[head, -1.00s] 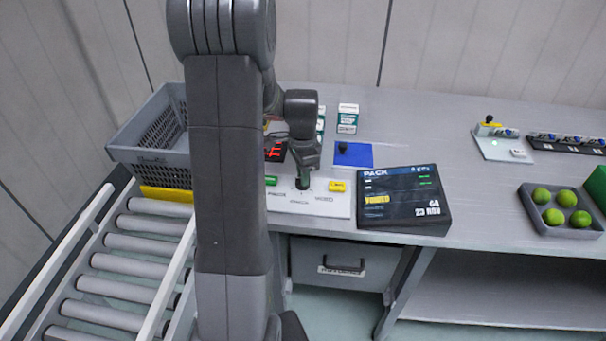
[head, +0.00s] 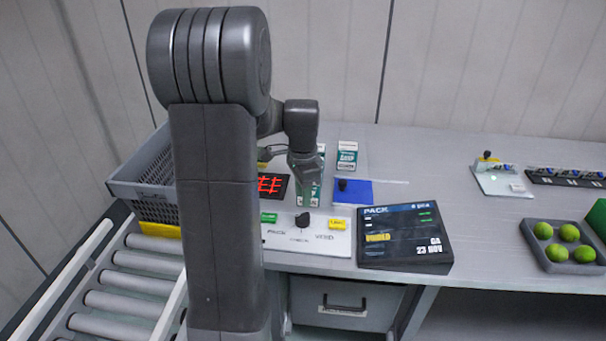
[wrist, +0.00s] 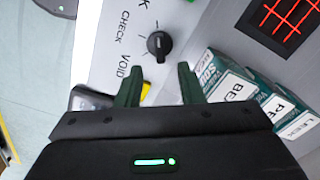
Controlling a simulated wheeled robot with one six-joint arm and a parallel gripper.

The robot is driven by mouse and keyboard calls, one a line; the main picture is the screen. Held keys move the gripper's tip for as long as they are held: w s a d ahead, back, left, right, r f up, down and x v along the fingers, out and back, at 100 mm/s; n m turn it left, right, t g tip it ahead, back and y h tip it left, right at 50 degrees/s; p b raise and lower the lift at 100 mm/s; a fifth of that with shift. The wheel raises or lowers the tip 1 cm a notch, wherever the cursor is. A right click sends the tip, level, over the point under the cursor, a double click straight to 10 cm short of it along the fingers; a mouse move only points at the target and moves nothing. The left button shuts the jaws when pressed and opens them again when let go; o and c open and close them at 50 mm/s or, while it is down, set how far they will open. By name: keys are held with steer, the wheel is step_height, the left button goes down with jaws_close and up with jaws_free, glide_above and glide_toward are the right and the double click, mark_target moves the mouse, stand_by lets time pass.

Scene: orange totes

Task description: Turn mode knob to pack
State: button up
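The black mode knob (head: 303,219) sits on a white panel (head: 285,241) labelled PACK, CHECK and VOID, between a green and a yellow button. The knob also shows in the wrist view (wrist: 159,45), just beyond my fingertips; I cannot tell surely which label it points at. My gripper (head: 308,190) is above and behind the knob in the head view, apart from it. In the wrist view my gripper (wrist: 160,80) has its two green fingers spread, with nothing between them. The dark display (head: 404,237) right of the panel reads PACK at its top.
Labelled cartons (wrist: 232,80) stand close to my gripper, beside a red-lit grid (head: 270,185). A blue pad (head: 352,191) lies to the right. A grey crate (head: 140,185) and roller conveyor (head: 125,285) are at left. A tray of limes (head: 568,262) is at far right.

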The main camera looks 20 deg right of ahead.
mark_target(303, 214)
step_height(303, 214, up, 7)
stand_by(0.3)
steer(key=shift+f, duration=0.1)
step_height(303, 214, down, 14)
steer(key=shift+r, duration=0.1)
stand_by(0.7)
steer(key=shift+r, duration=0.15)
